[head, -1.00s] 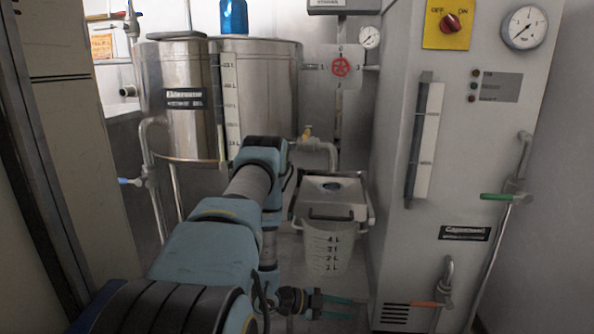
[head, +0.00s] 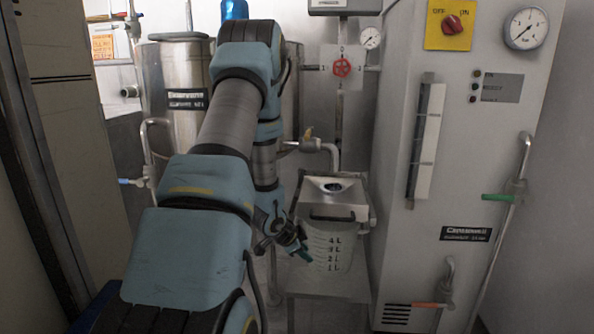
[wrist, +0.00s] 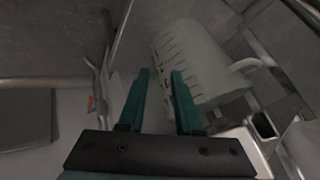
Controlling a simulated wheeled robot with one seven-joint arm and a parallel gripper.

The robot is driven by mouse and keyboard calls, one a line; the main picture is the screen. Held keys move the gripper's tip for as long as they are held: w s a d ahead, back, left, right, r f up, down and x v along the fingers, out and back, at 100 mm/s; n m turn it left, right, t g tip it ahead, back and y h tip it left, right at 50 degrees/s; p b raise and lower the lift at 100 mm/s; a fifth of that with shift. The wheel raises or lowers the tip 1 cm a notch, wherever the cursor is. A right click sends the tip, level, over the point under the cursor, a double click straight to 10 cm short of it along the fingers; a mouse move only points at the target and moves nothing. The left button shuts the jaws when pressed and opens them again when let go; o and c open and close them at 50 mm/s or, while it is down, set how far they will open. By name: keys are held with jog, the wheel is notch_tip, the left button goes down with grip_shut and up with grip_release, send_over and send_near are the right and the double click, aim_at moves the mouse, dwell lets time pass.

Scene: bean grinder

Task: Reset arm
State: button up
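My arm is raised in the head view, with the elbow in front of the steel tank. My gripper (head: 298,246) hangs low, just in front of the left side of the white measuring bucket (head: 330,248). In the wrist view my gripper (wrist: 159,75) shows two teal fingers with a clear gap and nothing between them. The bucket also shows in the wrist view (wrist: 195,65), beyond and right of the fingers. I cannot tell whether the fingers touch it.
The bucket stands on a small low stand (head: 325,285) under a pipe. A steel tank (head: 180,75) stands behind my arm. A tall grey machine (head: 400,150) with a red knob (head: 451,23) and levers is on the right. A beige panel (head: 60,130) closes the left side.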

jog(key=s+a+r+n+g+y, duration=0.1)
jog(key=s+a+r+n+y, duration=0.1)
jog(key=s+a+r+n, duration=0.3)
jog(key=s+a+r+n+y, duration=0.2)
jog(key=a+r+n, duration=0.1)
jog(key=r, duration=0.3)
jog(key=s+r+n+g, duration=0.2)
jog(key=s+r+n, duration=0.15)
jog(key=s, duration=0.35)
jog(key=s+r+n+g, duration=0.1)
jog(key=s+r+n, duration=0.25)
jog(key=s, duration=0.35)
notch_tip(320, 180, up, 31)
jog(key=a+p, duration=0.1)
jog(key=p, duration=3)
jog(key=shift+m+y+p, duration=0.35)
jog(key=shift+m+y, duration=0.05)
